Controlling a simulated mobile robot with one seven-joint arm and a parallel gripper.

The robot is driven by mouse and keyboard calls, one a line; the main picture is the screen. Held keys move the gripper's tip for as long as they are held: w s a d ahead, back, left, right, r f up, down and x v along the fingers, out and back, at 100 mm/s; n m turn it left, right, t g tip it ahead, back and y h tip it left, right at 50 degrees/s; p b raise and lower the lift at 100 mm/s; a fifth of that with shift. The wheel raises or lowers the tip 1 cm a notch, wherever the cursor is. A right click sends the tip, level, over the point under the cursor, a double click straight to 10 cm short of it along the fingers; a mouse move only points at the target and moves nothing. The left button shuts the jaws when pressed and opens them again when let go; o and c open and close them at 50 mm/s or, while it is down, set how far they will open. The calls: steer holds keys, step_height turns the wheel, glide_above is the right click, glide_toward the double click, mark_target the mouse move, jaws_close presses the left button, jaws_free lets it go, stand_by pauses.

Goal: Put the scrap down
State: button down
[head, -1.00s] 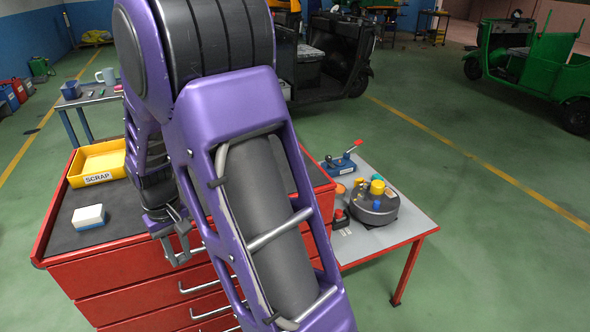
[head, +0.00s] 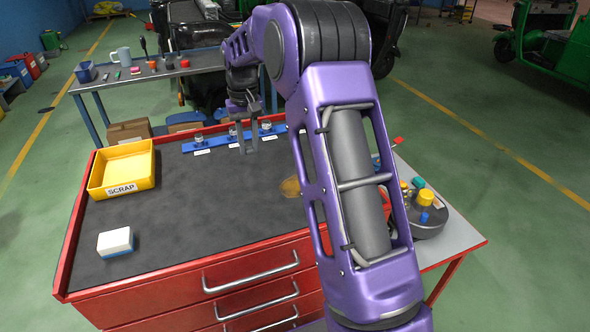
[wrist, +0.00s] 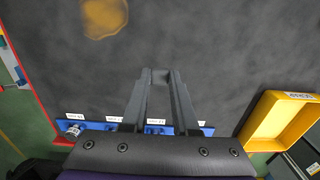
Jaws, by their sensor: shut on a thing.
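My gripper (head: 247,148) hangs over the back middle of the red bench's dark top, in front of the blue rack. In the wrist view my gripper (wrist: 160,75) has its fingers shut on a small grey piece (wrist: 160,77) between the tips. The piece is mostly hidden, and I cannot make out its full shape. The yellow tray labelled SCRAP (head: 150,183) sits at the left of the bench top, apart from my gripper. Its bottom looks empty. The tray also shows at the right of the wrist view (wrist: 250,127).
A blue rack (head: 217,146) with labels and several metal parts stands along the back edge. A white and blue block (head: 115,242) lies at the front left. A brown stain (head: 290,187) marks the right of the top. The middle is clear.

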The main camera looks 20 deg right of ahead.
mark_target(252, 178)
steer(key=w+b, duration=0.1)
steer(key=b, duration=0.2)
steer(key=shift+w+m+y, duration=0.1)
steer(key=shift+m+y, duration=0.2)
step_height(252, 178, down, 9)
steer(key=shift+d+f+b, duration=0.1)
steer(key=shift+b, duration=0.5)
steer(key=shift+f, duration=0.2)
steer(key=c, duration=0.7)
jaws_free()
